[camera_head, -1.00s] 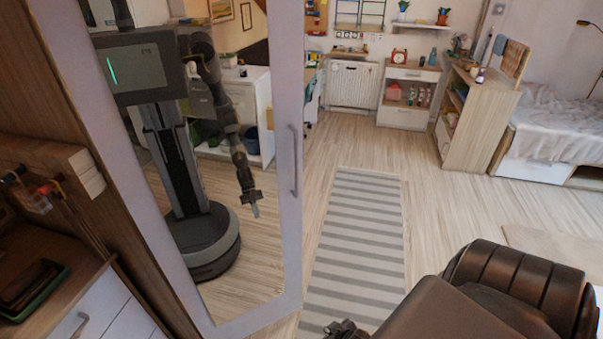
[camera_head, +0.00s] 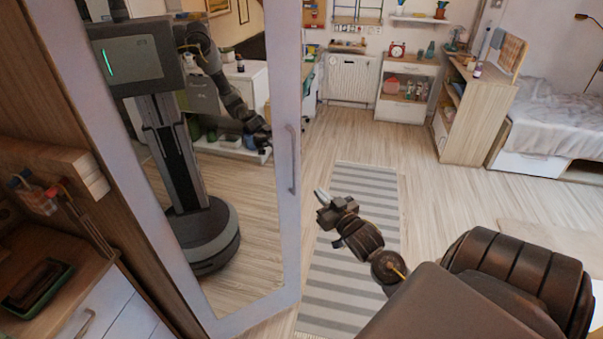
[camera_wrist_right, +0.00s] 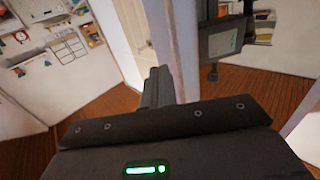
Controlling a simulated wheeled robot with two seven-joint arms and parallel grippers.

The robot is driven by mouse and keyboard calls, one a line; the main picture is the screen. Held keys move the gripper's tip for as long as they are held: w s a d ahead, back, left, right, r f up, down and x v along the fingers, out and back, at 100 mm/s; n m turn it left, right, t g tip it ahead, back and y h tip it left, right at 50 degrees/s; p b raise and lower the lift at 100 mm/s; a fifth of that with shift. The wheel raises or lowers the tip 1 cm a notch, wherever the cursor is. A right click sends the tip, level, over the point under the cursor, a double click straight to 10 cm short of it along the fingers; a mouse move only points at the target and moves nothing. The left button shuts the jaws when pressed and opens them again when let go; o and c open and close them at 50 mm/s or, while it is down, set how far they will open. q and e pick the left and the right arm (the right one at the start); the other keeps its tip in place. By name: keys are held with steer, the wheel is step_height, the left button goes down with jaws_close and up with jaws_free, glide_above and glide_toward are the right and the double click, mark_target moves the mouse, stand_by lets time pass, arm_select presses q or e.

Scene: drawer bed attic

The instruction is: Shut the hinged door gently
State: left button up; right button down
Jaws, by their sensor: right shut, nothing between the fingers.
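The hinged door (camera_head: 284,225) is a tall mirror panel in a pale frame on the left of the head view. A slim vertical handle (camera_head: 292,160) is on its right edge. My right gripper (camera_head: 322,196) is shut and empty, to the right of the door edge and handle, with a visible gap in the picture. In the right wrist view, the shut fingers (camera_wrist_right: 157,86) appear close beside the pale door frame (camera_wrist_right: 181,45); contact cannot be told. The door's gap to its cabinet is not clearly visible. My left gripper is out of view.
A striped rug (camera_head: 350,270) lies on the wooden floor right of the door. A dresser with a tray (camera_head: 38,287) stands at the front left. A shelf unit (camera_head: 470,115) and bed (camera_head: 550,125) stand at the back right. The floor between is clear.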

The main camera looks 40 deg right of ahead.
steer(key=w+d+p, duration=0.2)
steer(key=w+p, duration=0.1)
steer(key=w, duration=0.8)
steer(key=shift+w+d+p, duration=0.15)
steer(key=shift+w+p, duration=0.1)
steer(key=shift+p, duration=0.05)
